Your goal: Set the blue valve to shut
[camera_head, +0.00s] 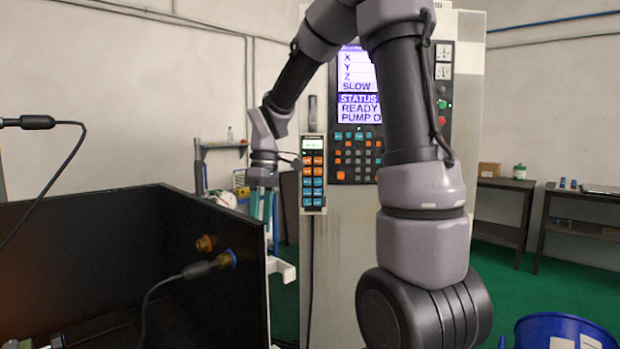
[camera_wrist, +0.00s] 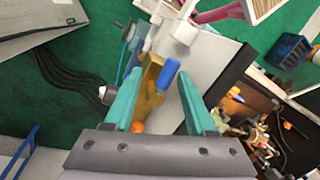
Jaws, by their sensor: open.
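The blue valve handle (camera_wrist: 166,74) shows in the wrist view, on a brass-coloured valve body (camera_wrist: 150,96). It lies between my teal fingers as seen from the wrist, nearer the right one. Whether it is between the fingers or farther off along the view is hard to tell. My gripper (camera_wrist: 158,78) is open and holds nothing. In the head view my gripper (camera_head: 264,206) points down just beyond the wall of the black enclosure. The valve handle cannot be made out in the head view, and the wall may hide it.
The black enclosure (camera_head: 225,300) stands at left, with cabled fittings on its wall. A machine panel with a screen (camera_head: 358,100) and a keypad pendant (camera_head: 312,172) stands behind my arm. A blue bin (camera_head: 565,332) is at lower right.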

